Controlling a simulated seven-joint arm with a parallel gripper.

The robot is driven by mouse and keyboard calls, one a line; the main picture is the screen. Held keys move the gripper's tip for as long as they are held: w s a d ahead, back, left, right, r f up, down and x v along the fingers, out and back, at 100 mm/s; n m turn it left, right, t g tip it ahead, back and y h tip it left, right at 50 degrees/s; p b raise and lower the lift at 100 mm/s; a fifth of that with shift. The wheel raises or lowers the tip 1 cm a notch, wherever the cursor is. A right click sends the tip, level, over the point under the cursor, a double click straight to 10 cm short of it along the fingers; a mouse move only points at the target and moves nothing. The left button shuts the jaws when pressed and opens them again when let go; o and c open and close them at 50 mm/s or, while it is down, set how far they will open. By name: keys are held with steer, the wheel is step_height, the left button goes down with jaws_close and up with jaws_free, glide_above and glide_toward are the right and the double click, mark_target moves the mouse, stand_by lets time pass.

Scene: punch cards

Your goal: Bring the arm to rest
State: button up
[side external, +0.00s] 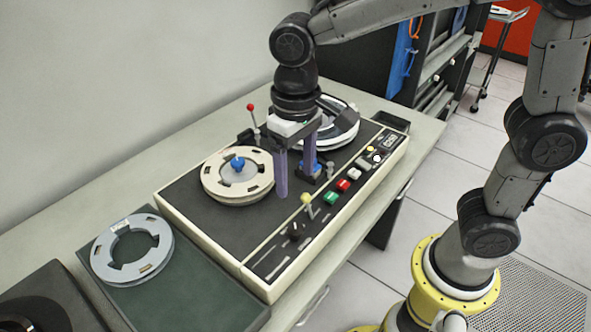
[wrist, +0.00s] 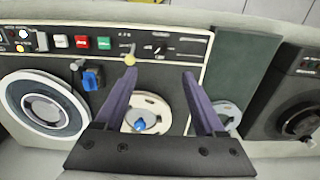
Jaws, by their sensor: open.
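My gripper (side external: 281,172) is open and empty, its two purple fingers pointing down over the tape machine (side external: 200,215). In the wrist view the spread fingers (wrist: 160,85) frame a cream reel (wrist: 155,107) with a blue hub knob (wrist: 139,125). In the side view this cream reel (side external: 215,190) lies on the machine's left spindle, just left of the fingers. I cannot tell whether the fingers clear the deck.
A second reel (side external: 325,137) sits at the machine's far end, partly behind my gripper. A red-topped lever (side external: 251,108) and a yellow-topped lever (side external: 306,198) stand up near the fingers. A loose grey ring (side external: 160,250) lies on a dark green mat (side external: 190,302). A wall runs behind the desk.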

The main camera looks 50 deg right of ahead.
steer(key=s+d+r+m+t, duration=0.2)
steer(key=s+d+r+t, duration=0.15)
steer(key=d+r, duration=0.4)
steer(key=s+d+f+n+t, duration=0.2)
steer(key=s+d+f, duration=0.2)
steer(key=s, duration=0.5)
steer(key=shift+s+d+f, duration=0.2)
steer(key=shift+s+d, duration=0.15)
steer(key=shift+d, duration=0.65)
